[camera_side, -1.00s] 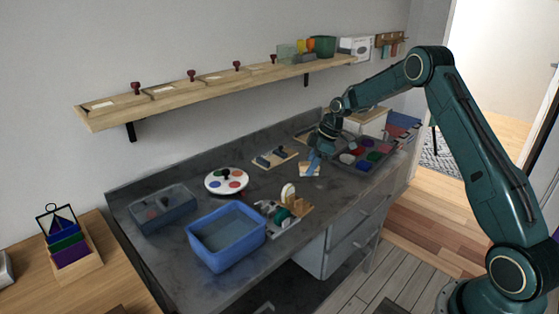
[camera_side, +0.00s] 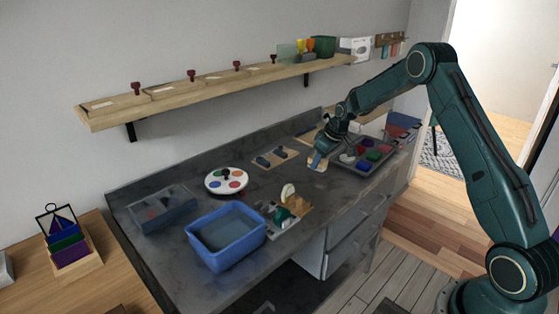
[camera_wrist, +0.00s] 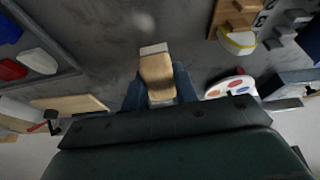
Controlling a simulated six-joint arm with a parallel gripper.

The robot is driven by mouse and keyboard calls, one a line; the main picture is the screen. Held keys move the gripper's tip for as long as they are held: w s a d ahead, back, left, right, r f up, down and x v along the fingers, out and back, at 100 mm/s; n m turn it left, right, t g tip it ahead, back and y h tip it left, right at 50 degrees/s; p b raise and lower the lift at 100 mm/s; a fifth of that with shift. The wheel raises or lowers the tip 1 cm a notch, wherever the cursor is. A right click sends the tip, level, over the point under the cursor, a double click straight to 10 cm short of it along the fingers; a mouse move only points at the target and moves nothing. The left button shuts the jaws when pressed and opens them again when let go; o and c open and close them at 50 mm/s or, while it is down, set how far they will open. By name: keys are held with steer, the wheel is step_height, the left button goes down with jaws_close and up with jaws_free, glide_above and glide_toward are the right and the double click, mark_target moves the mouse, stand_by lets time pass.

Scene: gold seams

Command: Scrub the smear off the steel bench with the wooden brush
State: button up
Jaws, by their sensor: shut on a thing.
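My gripper (camera_wrist: 157,84) is shut on the wooden brush (camera_wrist: 157,72), with one blue finger on each side of the wood. The brush's pale end (camera_wrist: 153,49) sticks out past the fingertips, over the grey steel bench (camera_wrist: 110,30). In the side view my gripper (camera_side: 315,159) is low over the bench (camera_side: 260,190), between the paint tray and the block rack. Whether the brush touches the bench cannot be told. A small pale spot (camera_wrist: 143,21) shows on the bench ahead of the brush; I cannot tell if it is the smear or a reflection.
A tray of coloured pots (camera_side: 340,161) is close on the right. A wooden rack (camera_side: 276,157), round paint palette (camera_side: 226,181), blue tub (camera_side: 191,234) and grey bin (camera_side: 163,213) stand leftward. A wall shelf (camera_side: 220,84) runs above.

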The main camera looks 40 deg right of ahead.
mark_target(314, 186)
steer(key=shift+d+m, duration=0.35)
steer(key=shift+m, duration=0.15)
steer(key=shift+f, duration=0.15)
steer(key=shift+f, duration=3.2)
steer(key=shift+d+f, duration=0.4)
steer(key=shift+f, duration=0.15)
steer(key=shift+c, duration=0.2)
steer(key=shift+d+f, duration=0.15)
steer(key=shift+d, duration=1.35)
steer(key=shift+a, duration=2.05)
steer(key=shift+d+r, duration=0.15)
steer(key=shift+r, duration=3.95)
